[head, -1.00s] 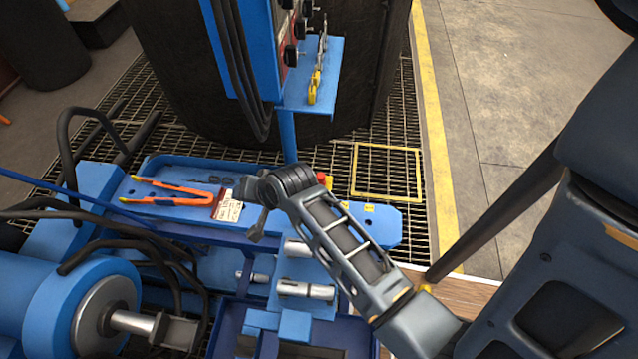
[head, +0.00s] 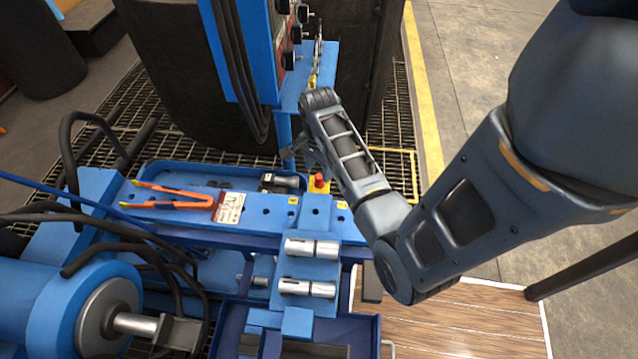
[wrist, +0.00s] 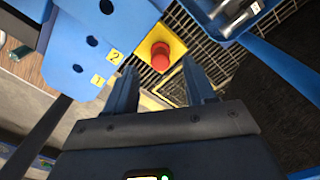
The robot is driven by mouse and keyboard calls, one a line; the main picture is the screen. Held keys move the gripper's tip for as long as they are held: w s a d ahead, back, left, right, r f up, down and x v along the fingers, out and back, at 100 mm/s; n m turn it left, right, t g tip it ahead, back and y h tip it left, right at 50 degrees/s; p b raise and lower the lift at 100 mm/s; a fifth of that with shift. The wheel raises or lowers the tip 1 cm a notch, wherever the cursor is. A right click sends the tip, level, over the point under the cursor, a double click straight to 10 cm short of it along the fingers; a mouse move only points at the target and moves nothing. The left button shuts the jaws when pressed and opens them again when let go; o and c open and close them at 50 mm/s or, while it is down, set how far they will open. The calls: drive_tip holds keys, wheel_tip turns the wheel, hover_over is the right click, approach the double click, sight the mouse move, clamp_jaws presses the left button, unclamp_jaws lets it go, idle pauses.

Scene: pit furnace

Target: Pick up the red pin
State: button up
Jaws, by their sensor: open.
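A red round-topped piece (head: 319,180) sits on a yellow square base at the back edge of the blue bench. The wrist view shows the red piece (wrist: 160,56) from above, just beyond and between my fingertips. It is the only pin-like red thing that I make out, though it resembles a push button. My gripper (wrist: 162,82) is open and empty, its two fingers apart. In the head view my gripper (head: 312,155) hangs above and slightly left of the red piece, not visibly touching it.
Holes labelled 1 and 2 (wrist: 115,57) lie beside the yellow base. Orange tongs (head: 175,197) and a tag (head: 229,208) lie left on the bench. A blue tray holds a dark metal cylinder (head: 283,181). A blue post and panel (head: 240,50) stand behind.

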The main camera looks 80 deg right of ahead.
sight(319, 176)
drive_tip(key=shift+f, duration=2.25)
drive_tip(key=shift+c, duration=0.3)
clamp_jaws()
